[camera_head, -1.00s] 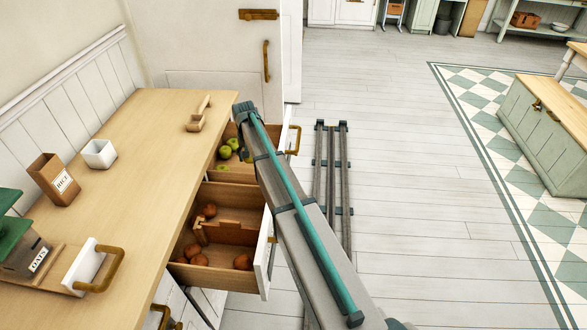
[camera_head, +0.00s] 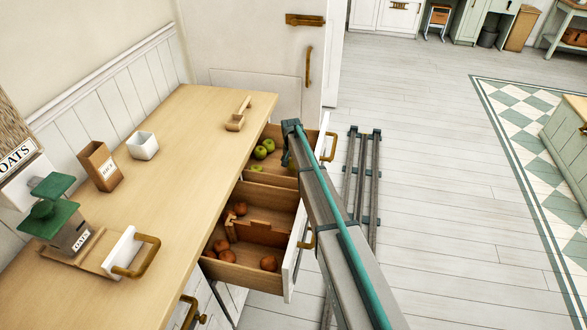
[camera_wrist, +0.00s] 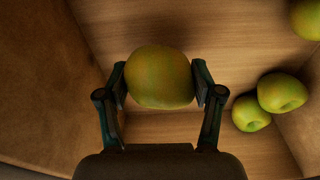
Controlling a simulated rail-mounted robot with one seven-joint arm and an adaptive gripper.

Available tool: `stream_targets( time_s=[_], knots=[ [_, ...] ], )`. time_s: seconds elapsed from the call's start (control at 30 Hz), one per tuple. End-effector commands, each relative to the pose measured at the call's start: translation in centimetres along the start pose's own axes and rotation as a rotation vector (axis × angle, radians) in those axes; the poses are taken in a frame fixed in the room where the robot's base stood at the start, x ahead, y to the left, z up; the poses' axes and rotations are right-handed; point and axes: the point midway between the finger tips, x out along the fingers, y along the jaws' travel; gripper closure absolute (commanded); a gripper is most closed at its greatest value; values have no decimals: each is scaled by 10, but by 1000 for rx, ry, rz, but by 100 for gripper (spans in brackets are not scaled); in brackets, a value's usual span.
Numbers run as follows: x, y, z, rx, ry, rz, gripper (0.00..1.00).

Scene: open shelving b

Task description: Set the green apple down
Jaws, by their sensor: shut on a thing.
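A green apple (camera_wrist: 160,77) is between the two fingers of my gripper (camera_wrist: 160,82) in the wrist view, and the fingers are shut on it. The wooden drawer floor (camera_wrist: 225,40) lies below it; I cannot tell whether the apple touches it. Several other green apples (camera_wrist: 281,93) lie to the right in the wrist view. In the head view, green apples (camera_head: 262,151) show in the far open drawer (camera_head: 265,178), where my arm reaches in. The gripper's fingers and the held apple are hidden behind the arm there.
A nearer open drawer (camera_head: 245,276) holds several reddish-brown round items (camera_head: 268,263) and a wooden divider (camera_head: 262,233). Open floor lies to the right.

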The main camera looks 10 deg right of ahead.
Motion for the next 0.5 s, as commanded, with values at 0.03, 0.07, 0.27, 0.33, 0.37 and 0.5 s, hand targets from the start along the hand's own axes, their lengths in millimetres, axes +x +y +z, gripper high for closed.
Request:
stream_targets(
  time_s=[0.03, 0.07, 0.27, 0.33, 0.37, 0.5],
  knots=[
    [5, 0, 0, 0, -1, 1, 73],
    [9, 0, 0, 0, -1, 1, 73],
    [27, 0, 3, 0, 0, 0, 73],
    [28, 0, 3, 0, 1, 0, 73],
    [28, 0, 3, 0, 1, 0, 73],
    [28, 0, 3, 0, 0, 0, 73]
  ],
)
